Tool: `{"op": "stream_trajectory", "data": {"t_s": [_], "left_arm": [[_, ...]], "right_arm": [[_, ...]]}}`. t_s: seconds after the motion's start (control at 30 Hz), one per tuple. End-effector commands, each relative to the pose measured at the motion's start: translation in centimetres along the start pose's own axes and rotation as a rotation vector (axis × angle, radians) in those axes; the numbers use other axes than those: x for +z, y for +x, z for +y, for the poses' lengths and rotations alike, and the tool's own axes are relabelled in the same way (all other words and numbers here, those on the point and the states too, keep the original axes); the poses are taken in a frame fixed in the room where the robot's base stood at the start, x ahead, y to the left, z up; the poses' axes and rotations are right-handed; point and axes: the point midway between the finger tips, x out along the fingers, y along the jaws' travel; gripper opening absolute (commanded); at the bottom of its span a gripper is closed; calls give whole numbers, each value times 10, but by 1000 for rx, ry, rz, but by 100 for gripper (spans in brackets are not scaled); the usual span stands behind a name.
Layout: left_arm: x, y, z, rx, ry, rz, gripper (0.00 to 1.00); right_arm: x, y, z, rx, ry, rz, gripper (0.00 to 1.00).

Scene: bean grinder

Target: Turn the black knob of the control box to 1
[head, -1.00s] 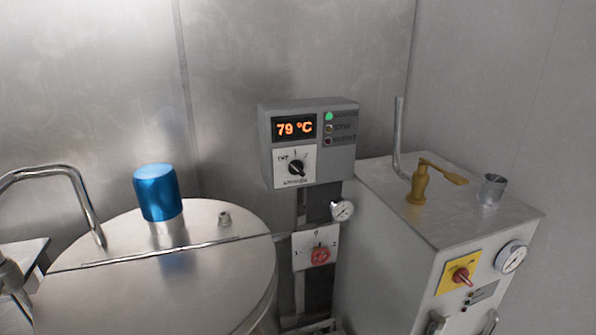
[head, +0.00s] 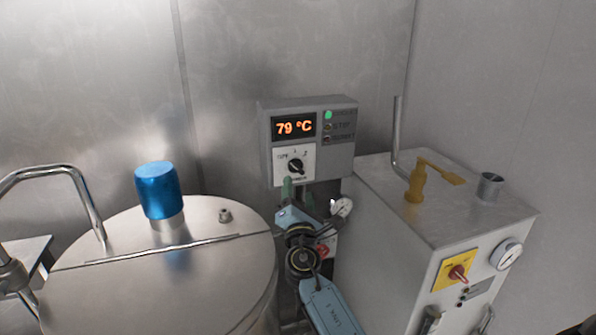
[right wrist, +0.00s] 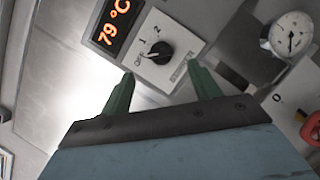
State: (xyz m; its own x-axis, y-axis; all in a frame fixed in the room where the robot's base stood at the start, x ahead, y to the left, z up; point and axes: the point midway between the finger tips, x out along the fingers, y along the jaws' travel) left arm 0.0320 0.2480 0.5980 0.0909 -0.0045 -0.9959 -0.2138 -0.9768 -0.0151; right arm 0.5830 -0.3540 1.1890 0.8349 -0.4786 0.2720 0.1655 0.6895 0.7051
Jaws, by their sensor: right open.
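The grey control box (head: 338,160) hangs on the wall with a lit 79 °C display. Its black knob (head: 296,166) sits on a white plate marked OFF, 1 and 2. The knob also shows in the right wrist view (right wrist: 160,52); its pointer seems to lie toward OFF, but it is small. My right gripper (head: 298,190) is open and empty just below the knob. In the right wrist view its two green fingertips (right wrist: 161,75) stand apart, one toward each side of the knob and short of it. My left gripper is not in view.
A red switch (head: 322,250) and a gauge (head: 342,208) are below the box, close to my right arm. A steel tank (head: 160,280) with a blue cap (head: 158,190) stands left. A metal unit (head: 430,240) with a yellow lever (head: 418,182) stands right.

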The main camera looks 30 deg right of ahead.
Motion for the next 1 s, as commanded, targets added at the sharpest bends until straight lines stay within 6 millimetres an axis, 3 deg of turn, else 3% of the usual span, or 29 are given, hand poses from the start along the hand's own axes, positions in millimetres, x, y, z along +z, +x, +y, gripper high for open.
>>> {"op": "stream_trajectory", "data": {"t_s": [0.1,0.3,0.5,0.8,1.0], "left_arm": [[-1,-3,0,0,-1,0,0],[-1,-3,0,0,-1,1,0],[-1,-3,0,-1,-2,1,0],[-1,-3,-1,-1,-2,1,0],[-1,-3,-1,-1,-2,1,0]], "right_arm": [[2,28,1,0,0,-2,62],[0,59,0,0,0,0,62],[0,73,-1,-1,1,1,62],[0,74,-1,-1,3,1,62],[0,74,-1,-1,3,1,37]]}}
